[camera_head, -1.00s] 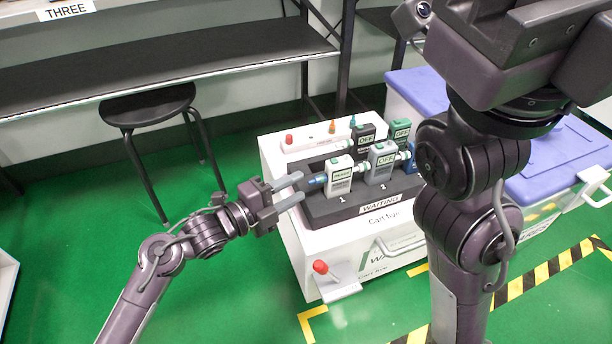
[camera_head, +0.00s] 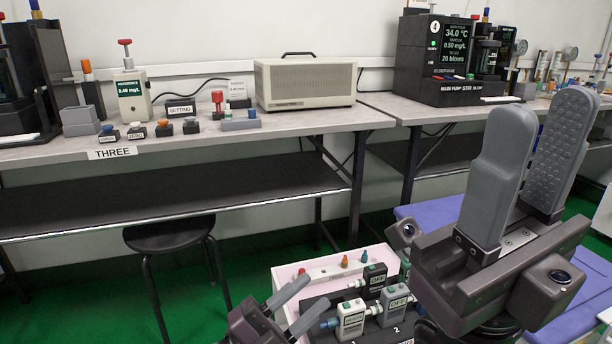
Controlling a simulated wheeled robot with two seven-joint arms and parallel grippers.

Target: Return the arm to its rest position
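My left gripper (camera_head: 317,290) is low in the view with its two grey fingers apart and nothing between them. Its tips are close to the left side of the testers; I cannot tell whether they touch anything. A white tester (camera_head: 350,319) with a blue end stands at the front of the cart (camera_head: 284,276). A grey tester (camera_head: 392,305) marked OFF is beside it, and a dark tester (camera_head: 374,279) is behind. My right gripper (camera_head: 541,105) is large and near on the right, fingers pointing up, open and empty. Both forearms are mostly out of view.
A bench (camera_head: 222,136) marked THREE holds a beige box (camera_head: 304,83), a tester unit (camera_head: 131,97) and small stands. A black stool (camera_head: 168,234) is under it. A main pump station (camera_head: 431,62) is at the back right. A purple lid (camera_head: 440,212) lies behind my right gripper.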

